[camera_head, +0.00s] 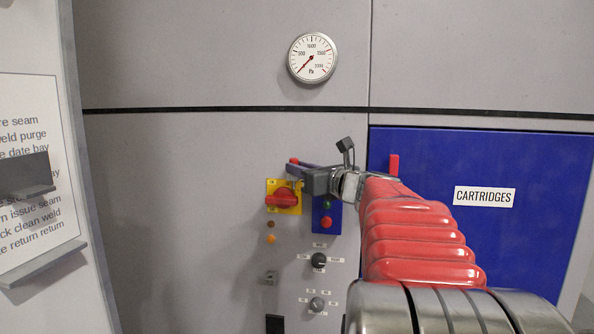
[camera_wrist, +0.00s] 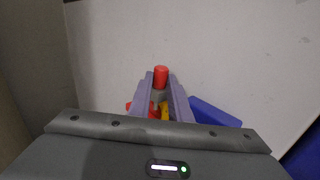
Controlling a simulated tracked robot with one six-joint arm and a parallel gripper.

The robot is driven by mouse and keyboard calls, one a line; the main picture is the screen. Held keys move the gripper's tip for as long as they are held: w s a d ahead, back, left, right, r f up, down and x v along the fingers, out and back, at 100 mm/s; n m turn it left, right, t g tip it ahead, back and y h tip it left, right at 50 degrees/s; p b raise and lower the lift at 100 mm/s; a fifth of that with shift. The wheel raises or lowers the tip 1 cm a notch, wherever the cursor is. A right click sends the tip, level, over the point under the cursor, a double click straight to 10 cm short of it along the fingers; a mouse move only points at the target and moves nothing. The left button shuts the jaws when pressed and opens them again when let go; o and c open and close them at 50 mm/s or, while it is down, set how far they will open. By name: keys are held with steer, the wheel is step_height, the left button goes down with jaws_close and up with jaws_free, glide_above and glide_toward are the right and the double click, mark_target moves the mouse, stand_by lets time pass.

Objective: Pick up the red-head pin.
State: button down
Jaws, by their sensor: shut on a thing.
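The red-head pin (camera_wrist: 161,74) shows in the wrist view between the tips of my two grey-violet fingers, its red head standing out past them and a grey part below. My gripper (camera_wrist: 162,84) is shut on it. In the head view my gripper (camera_head: 297,164) is in front of the wall panel, just above the yellow switch plate. A small red spot at its tip looks like the pin head (camera_head: 293,160). The rest of the pin is hidden by the fingers.
A red rotary switch (camera_head: 282,197) on a yellow plate and a blue button box (camera_head: 327,218) are close below my gripper. Knobs (camera_head: 319,260) sit lower. A gauge (camera_head: 312,58) hangs above. A blue CARTRIDGES door (camera_head: 520,240) is right; a text board (camera_head: 32,150) is left.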

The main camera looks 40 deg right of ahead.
step_height(320, 180, up, 6)
steer(key=shift+r, duration=0.25)
steer(key=shift+s+r, duration=0.2)
steer(key=shift+r, duration=0.05)
steer(key=s+a, duration=0.2)
steer(key=s, duration=1.5)
steer(key=shift+s+a, duration=0.2)
steer(key=shift+s, duration=0.05)
